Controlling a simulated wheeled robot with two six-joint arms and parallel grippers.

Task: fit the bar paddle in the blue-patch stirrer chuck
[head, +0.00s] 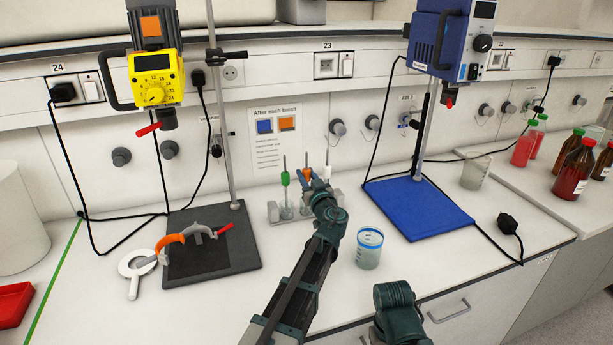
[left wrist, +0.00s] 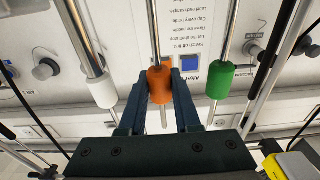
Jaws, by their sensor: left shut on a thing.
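My left gripper (head: 310,184) is at the paddle rack (head: 273,212) in the middle of the bench. In the left wrist view its fingers (left wrist: 160,92) are shut around the orange collar (left wrist: 159,82) of a steel-shafted paddle. A green-collared paddle (head: 285,178) and a white-collared paddle (head: 327,171) stand beside it. The paddles' lower ends are hidden or too small to tell which is the bar. A blue stirrer (head: 455,42) hangs at upper right, its chuck (head: 449,102) facing down; its top is cut off. A yellow stirrer (head: 155,80) with an orange patch hangs at left.
A blue-banded beaker (head: 369,248) stands right of my left arm. A blue base plate (head: 418,207) lies under the blue stirrer, a dark one (head: 210,248) under the yellow. Stands and hanging cables flank both stirrers. Bottles (head: 574,170) stand far right.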

